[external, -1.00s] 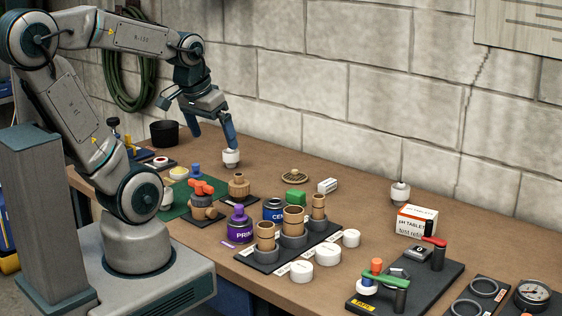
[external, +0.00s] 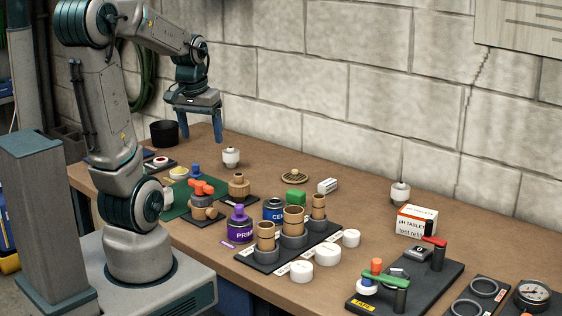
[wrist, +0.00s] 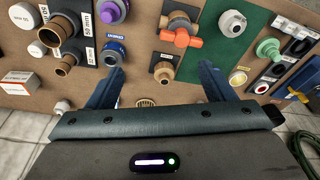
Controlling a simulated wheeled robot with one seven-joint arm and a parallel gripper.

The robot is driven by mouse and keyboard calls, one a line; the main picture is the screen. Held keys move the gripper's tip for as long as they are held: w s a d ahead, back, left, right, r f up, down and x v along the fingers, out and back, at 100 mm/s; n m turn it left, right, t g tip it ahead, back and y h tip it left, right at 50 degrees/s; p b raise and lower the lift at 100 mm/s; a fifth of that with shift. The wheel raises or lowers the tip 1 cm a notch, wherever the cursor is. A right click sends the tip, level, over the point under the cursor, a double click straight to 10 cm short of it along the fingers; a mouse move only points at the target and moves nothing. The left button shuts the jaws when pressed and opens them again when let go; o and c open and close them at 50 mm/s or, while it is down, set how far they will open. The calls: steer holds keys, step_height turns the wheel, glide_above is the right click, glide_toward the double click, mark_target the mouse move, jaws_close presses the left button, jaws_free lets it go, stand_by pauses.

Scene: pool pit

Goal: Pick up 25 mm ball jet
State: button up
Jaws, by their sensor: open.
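A white round fitting with a narrow top (external: 231,158) stands upright on the bench near the wall. A similar white fitting (external: 400,193) stands further right; no label shows which is the 25 mm ball jet. My gripper (external: 200,136) is open and empty, with its fingers pointing down, above and left of the nearer fitting and apart from it. In the wrist view my open gripper (wrist: 162,70) has a brown threaded fitting (wrist: 164,73) in line between its fingertips, below them. The nearer white fitting does not show there, probably hidden by the gripper body.
A purple primer can (external: 240,228), pipe stubs (external: 293,220) on a black rack and an orange-handled valve (external: 201,200) crowd the middle bench. A black pot (external: 164,134) stands at the back left. The block wall runs close behind the bench.

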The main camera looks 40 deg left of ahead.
steer(key=a+f+n+g+b, duration=0.15)
steer(key=a+f, duration=0.25)
steer(key=a, duration=0.5)
steer(key=a+f+n+g+b, duration=0.1)
steer(key=a+f+n, duration=0.25)
steer(key=a, duration=0.45)
steer(key=shift+h, duration=0.3)
steer(key=f, duration=0.8)
steer(key=shift+s+f, duration=0.3)
steer(key=shift+f, duration=0.05)
steer(key=shift+a+f+p, duration=0.15)
steer(key=shift+f+p, duration=0.6)
steer(key=shift+f, duration=2)
steer(key=c, duration=1.1)
